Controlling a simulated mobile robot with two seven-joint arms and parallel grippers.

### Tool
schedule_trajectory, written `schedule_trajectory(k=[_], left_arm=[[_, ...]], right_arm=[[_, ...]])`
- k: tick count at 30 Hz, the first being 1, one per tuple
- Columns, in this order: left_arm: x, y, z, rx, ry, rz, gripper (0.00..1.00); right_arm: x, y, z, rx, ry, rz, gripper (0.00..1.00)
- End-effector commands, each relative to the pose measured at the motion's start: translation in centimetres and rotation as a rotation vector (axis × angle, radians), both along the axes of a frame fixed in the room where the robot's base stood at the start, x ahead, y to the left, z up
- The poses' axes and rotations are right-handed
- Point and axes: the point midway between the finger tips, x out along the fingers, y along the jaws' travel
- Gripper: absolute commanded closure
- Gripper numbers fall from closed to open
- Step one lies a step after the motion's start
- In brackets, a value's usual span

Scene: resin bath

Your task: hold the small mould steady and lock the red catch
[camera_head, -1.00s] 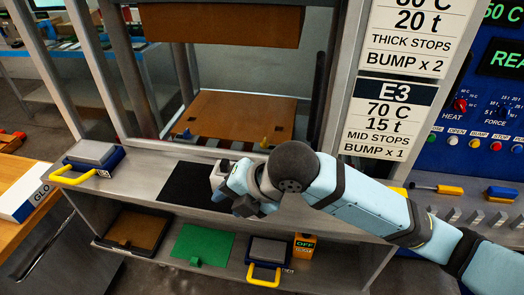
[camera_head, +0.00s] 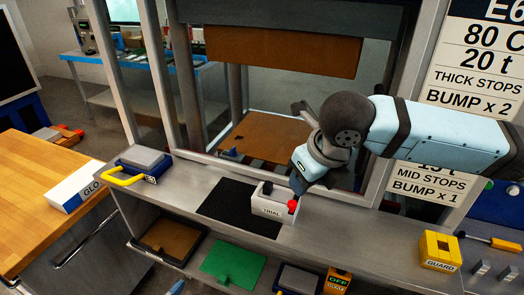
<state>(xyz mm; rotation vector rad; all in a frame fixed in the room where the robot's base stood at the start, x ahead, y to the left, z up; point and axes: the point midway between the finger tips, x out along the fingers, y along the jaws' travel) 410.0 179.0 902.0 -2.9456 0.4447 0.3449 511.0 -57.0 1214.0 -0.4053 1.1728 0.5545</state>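The small mould (camera_head: 268,206) is a pale grey block labelled TRIAL. It stands on the metal ledge at the right edge of a black mat (camera_head: 233,208). Its red catch (camera_head: 292,205) is at its right end, and a small dark part (camera_head: 267,187) is on its top left. My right gripper (camera_head: 298,184) hangs just above the mould's right end, close to the catch. Its fingers are dark and overlap, so contact and opening cannot be told. My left gripper is not in view; a light-blue piece shows at the bottom edge.
Behind is a press with a brown lower plate (camera_head: 270,138) and a raised upper block (camera_head: 285,50). A yellow GUARD box (camera_head: 440,250) stands right on the ledge, a yellow-handled mould (camera_head: 140,160) left. A lower shelf holds a green plate (camera_head: 232,262) and other items.

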Motion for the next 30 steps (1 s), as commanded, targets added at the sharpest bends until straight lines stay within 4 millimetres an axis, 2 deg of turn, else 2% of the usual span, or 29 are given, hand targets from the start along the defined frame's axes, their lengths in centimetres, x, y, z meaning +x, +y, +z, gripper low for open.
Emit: schedule_trajectory(k=[1,6,10,12,15,18,21,25,30], left_arm=[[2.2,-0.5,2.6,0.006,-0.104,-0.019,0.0],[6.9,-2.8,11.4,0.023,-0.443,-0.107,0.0],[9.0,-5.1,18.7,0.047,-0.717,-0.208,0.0],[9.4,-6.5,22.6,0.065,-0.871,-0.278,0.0],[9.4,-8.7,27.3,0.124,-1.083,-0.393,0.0],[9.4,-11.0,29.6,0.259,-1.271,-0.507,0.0],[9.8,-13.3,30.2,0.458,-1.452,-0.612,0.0],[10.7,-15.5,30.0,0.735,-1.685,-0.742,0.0],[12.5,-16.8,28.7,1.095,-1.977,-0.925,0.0]], right_arm=[[0.0,0.0,0.0,0.0,0.0,0.0,0.57],[0.0,0.0,0.0,0.002,0.0,-0.001,0.57],[0.0,0.0,0.0,0.002,0.0,-0.001,0.57],[0.0,0.0,0.0,0.002,0.0,-0.001,0.57],[0.0,0.0,0.0,0.002,0.0,-0.001,0.57],[0.0,0.0,0.0,0.002,0.0,-0.001,0.57],[0.0,0.0,0.0,0.002,0.0,-0.001,0.57],[0.0,0.0,0.0,0.002,0.0,-0.001,0.57],[0.0,0.0,0.0,0.002,0.0,-0.001,0.57]])
